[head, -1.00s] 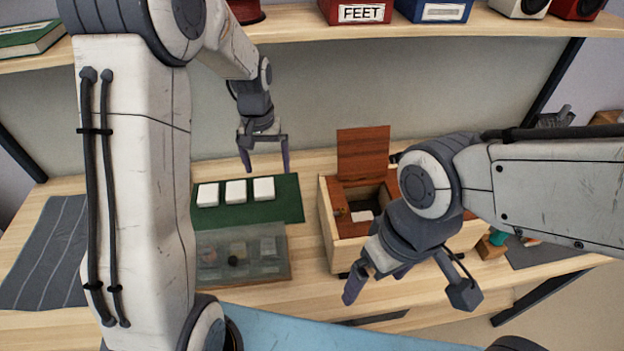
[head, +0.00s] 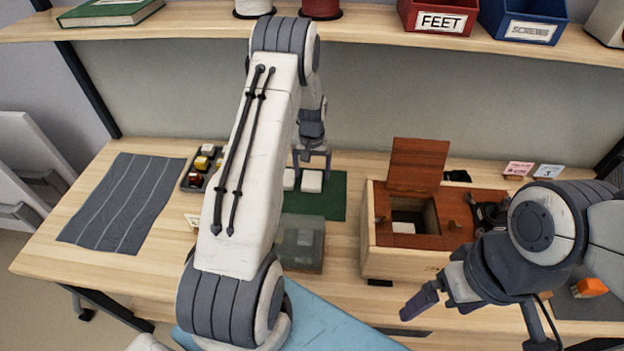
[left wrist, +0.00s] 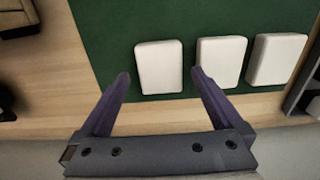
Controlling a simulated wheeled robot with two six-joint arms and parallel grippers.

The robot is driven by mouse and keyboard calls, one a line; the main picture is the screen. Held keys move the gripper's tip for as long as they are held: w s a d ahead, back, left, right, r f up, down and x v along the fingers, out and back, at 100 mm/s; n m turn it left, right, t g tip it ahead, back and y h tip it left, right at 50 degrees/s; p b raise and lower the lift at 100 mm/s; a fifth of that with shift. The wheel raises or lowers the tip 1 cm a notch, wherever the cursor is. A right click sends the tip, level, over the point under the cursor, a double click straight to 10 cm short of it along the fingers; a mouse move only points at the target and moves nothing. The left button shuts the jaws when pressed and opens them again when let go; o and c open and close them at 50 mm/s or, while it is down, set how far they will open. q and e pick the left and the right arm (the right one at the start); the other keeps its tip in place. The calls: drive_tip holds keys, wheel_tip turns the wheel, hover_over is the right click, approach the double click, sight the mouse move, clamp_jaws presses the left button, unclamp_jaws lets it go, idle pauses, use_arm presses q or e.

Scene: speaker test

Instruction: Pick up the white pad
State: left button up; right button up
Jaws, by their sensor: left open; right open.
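White pads lie in a row on a green mat (head: 335,200). Two, the middle pad (head: 289,178) and right pad (head: 311,181), show in the head view; my left arm hides the rest of the row. The left wrist view shows three: one pad (left wrist: 159,67) in line with the fingers, another pad (left wrist: 219,62), and a third pad (left wrist: 276,60). My left gripper (head: 312,168) is open and empty, its fingers pointing down over the row. Another white piece (head: 403,228) lies inside the wooden box. My right gripper (head: 478,324) is open and empty, in front of the box.
The wooden box (head: 385,263) has its lid raised. A translucent case (head: 301,243) stands in front of the mat. A dark tray (head: 203,168) of small parts and a grey striped cloth (head: 123,203) lie left. A shelf with bins (head: 437,16) runs above.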

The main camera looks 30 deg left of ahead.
sight(312, 179)
use_arm(q)
drive_tip(key=shift+w+f, duration=0.1)
drive_tip(key=shift+f, duration=1.4)
drive_tip(key=c, duration=1.2)
wheel_tip(312, 179, up, 10)
drive_tip(key=b, duration=0.1)
drive_tip(key=shift+b, duration=0.35)
